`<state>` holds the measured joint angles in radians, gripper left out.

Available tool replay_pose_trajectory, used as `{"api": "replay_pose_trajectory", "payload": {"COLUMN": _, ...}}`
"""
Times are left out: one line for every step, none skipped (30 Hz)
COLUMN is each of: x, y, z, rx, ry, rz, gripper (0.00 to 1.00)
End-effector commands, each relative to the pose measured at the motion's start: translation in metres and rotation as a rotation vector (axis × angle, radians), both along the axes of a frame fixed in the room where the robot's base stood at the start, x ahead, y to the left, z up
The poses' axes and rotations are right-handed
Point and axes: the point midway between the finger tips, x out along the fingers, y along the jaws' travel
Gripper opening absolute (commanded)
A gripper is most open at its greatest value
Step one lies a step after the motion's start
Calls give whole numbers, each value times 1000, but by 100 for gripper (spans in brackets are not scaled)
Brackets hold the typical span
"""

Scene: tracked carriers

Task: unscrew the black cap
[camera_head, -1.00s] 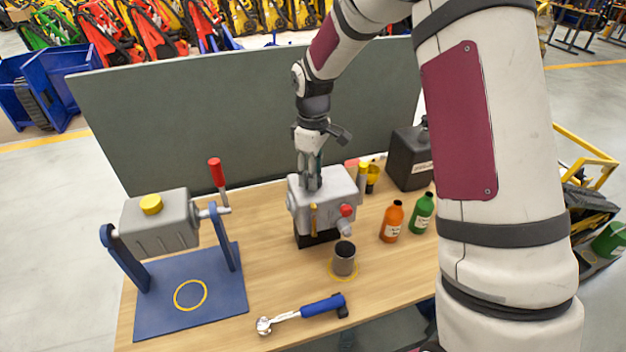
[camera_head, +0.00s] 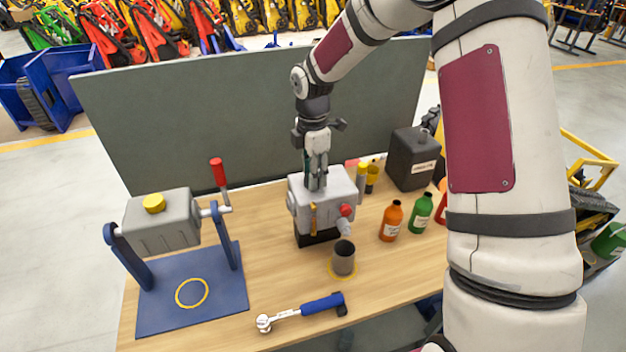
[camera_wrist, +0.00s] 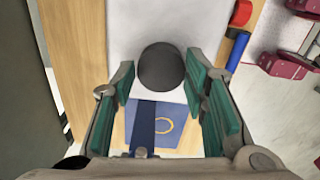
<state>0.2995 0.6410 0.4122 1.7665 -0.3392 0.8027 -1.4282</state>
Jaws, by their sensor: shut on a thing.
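The black cap (camera_wrist: 161,66) shows in the wrist view as a dark round disc over the pale top of the grey housing. My gripper (camera_head: 316,186) points straight down onto the top of the grey housing (camera_head: 327,207) in the head view. Its green-padded fingers stand on either side of the cap in the wrist view and are shut on it. The head view hides the cap behind the fingers. The cap's thread is hidden, so I cannot tell how loose it is.
A red knob (camera_head: 346,210) sticks out from the housing. A grey cup (camera_head: 344,260) and a ratchet (camera_head: 302,312) are in front. An orange bottle (camera_head: 390,223), green bottle (camera_head: 421,212) and black canister (camera_head: 410,165) stand right. A grey tank (camera_head: 160,228) on a blue stand is left.

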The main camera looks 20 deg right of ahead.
Motion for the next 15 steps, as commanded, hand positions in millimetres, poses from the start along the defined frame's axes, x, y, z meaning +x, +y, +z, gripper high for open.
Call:
{"api": "replay_pose_trajectory", "payload": {"x": -3, "y": 0, "z": -2, "rx": 0, "ry": 10, "rz": -1, "gripper": 13}}
{"api": "replay_pose_trajectory", "payload": {"x": -3, "y": 0, "z": -2, "rx": 0, "ry": 10, "rz": -2, "gripper": 13}}
{"api": "replay_pose_trajectory", "payload": {"x": -3, "y": 0, "z": -2, "rx": 0, "ry": 10, "rz": -2, "gripper": 13}}
{"api": "replay_pose_trajectory", "payload": {"x": -3, "y": 0, "z": -2, "rx": 0, "ry": 11, "rz": -1, "gripper": 13}}
{"api": "replay_pose_trajectory", "payload": {"x": -3, "y": 0, "z": -3, "rx": 0, "ry": 11, "rz": 5, "gripper": 13}}
{"api": "replay_pose_trajectory", "payload": {"x": -4, "y": -1, "z": -3, "rx": -1, "ry": 11, "rz": 23, "gripper": 13}}
{"api": "replay_pose_trajectory", "payload": {"x": -4, "y": -1, "z": -3, "rx": 0, "ry": 11, "rz": 48, "gripper": 13}}
{"api": "replay_pose_trajectory", "payload": {"x": -4, "y": -1, "z": -3, "rx": 0, "ry": 11, "rz": 80, "gripper": 13}}
{"api": "replay_pose_trajectory", "payload": {"x": -4, "y": -1, "z": -3, "rx": 2, "ry": 11, "rz": 135, "gripper": 13}}
{"api": "replay_pose_trajectory", "payload": {"x": -4, "y": -1, "z": -3, "rx": 1, "ry": 11, "rz": 181, "gripper": 13}}
{"api": "replay_pose_trajectory", "payload": {"x": -4, "y": -1, "z": -3, "rx": 2, "ry": 11, "rz": 230, "gripper": 13}}
{"api": "replay_pose_trajectory", "payload": {"x": -4, "y": -1, "z": -3, "rx": 3, "ry": 12, "rz": 293, "gripper": 13}}
{"api": "replay_pose_trajectory", "payload": {"x": -4, "y": -1, "z": -3, "rx": 2, "ry": 12, "rz": 341, "gripper": 13}}
{"api": "replay_pose_trajectory", "payload": {"x": -4, "y": -1, "z": -3, "rx": 3, "ry": 12, "rz": 389, "gripper": 13}}
{"api": "replay_pose_trajectory", "payload": {"x": -4, "y": -2, "z": -3, "rx": 2, "ry": 12, "rz": 451, "gripper": 13}}
